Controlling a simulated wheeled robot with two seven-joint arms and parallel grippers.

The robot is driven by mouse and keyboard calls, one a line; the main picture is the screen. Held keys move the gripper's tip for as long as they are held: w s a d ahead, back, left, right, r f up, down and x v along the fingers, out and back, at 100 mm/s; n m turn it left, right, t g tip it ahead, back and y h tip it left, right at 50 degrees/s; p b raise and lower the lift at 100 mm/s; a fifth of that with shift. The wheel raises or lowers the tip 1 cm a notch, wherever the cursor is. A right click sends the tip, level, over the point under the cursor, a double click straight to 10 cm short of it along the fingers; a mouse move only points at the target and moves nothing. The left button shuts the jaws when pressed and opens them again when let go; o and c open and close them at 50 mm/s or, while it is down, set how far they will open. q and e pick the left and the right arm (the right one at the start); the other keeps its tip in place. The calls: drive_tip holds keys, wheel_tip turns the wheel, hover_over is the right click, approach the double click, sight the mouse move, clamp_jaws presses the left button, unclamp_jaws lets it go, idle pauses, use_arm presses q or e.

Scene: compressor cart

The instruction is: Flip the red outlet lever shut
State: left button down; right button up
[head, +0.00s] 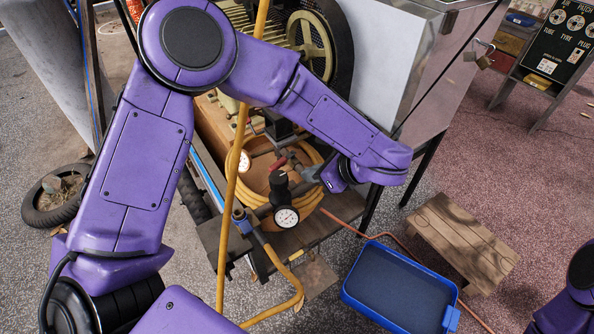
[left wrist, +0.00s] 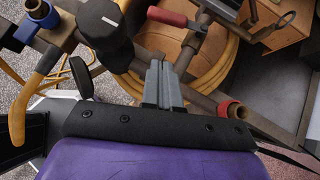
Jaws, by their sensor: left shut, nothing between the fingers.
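The red outlet lever (head: 278,162) sits on the pipework above the coiled yellow hose, just left of my left gripper. In the left wrist view the lever's red grip (left wrist: 172,17) lies across the pipe, just beyond the fingertips. My left gripper (head: 312,173) reaches in from the right side of the pipework. In the left wrist view its grey fingers (left wrist: 160,72) are together with nothing between them. They appear close to the lever, but I cannot tell whether they touch it. My right gripper is out of view.
A black regulator (head: 279,186) with a round gauge (head: 286,217) stands beside the lever. A second gauge (head: 241,163) is further left. A yellow hose (head: 231,180) runs upright past the cart. A blue tray (head: 352,302) and a wooden stool (head: 440,223) are at lower right.

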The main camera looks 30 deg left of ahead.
sight(278, 165)
use_arm(q)
drive_tip(key=v, duration=0.7)
drive_tip(key=w+a+r+m+g+h, duration=0.1)
drive_tip(key=w+m+g, duration=0.1)
drive_tip(key=m, duration=0.8)
drive_tip(key=w+a+m+g+h, duration=0.2)
drive_tip(key=m, duration=0.8)
drive_tip(key=x, duration=0.6)
drive_tip(key=p+x, duration=0.1)
drive_tip(key=x, duration=0.3)
drive_tip(key=shift+s+r, duration=0.15)
drive_tip(key=shift+s, duration=0.2)
drive_tip(key=a, duration=0.1)
drive_tip(key=a+p, duration=0.1)
drive_tip(key=shift+w+a+r, duration=0.25)
drive_tip(key=shift+w+a, duration=0.1)
drive_tip(key=shift+w+a+f, duration=0.1)
drive_tip(key=shift+a, duration=0.45)
